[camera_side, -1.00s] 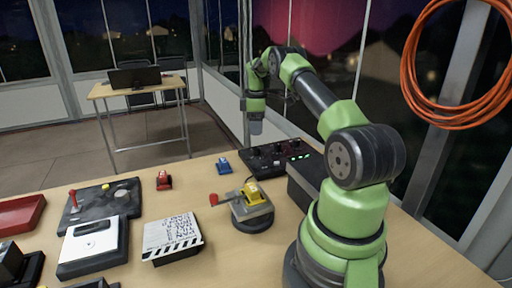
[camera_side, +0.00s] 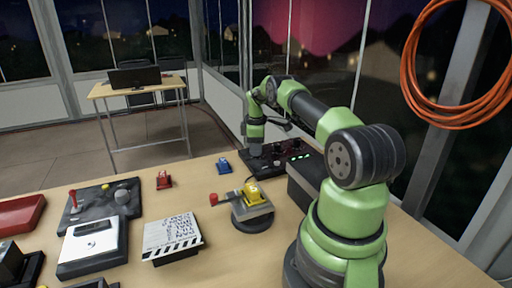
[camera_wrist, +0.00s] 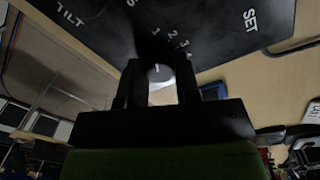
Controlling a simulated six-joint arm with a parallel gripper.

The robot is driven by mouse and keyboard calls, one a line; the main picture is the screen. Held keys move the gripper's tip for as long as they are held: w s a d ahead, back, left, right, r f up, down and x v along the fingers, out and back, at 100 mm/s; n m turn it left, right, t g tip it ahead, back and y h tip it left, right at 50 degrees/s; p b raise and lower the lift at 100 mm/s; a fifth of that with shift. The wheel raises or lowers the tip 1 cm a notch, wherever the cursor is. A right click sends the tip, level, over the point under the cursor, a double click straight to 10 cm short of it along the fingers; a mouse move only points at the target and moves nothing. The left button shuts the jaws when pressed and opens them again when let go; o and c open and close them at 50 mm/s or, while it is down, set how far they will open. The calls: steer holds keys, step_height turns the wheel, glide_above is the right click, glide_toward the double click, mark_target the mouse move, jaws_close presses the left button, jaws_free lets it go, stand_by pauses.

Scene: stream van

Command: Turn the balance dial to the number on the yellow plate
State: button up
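The black control panel (camera_side: 275,158) lies at the back of the table. It also shows in the wrist view (camera_wrist: 215,30), with TILT, SET and the numbers 1, 2 and 3 in white. The balance dial (camera_wrist: 159,71), with a white mark, sits between the two fingers of my gripper (camera_wrist: 158,86). The fingers stand apart on either side of it; whether they press on it I cannot tell. In the side view my gripper (camera_side: 255,150) is low over the panel's left end. A yellow plate (camera_side: 253,191) sits on a grey device; its number is too small to read surely.
A blue toy-like piece (camera_side: 223,166) and a red one (camera_side: 163,180) are left of the panel. A clapperboard (camera_side: 172,238), a white-topped box (camera_side: 93,245) and a dark board with a red-topped lever (camera_side: 100,205) stand farther left. Some bare table lies between them.

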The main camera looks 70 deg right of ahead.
steer(key=shift+c, duration=0.9)
steer(key=m, duration=0.7)
steer(key=shift+m, duration=0.3)
steer(key=m, duration=0.4)
steer(key=shift+g, duration=0.3)
steer(key=shift+m, duration=1.6)
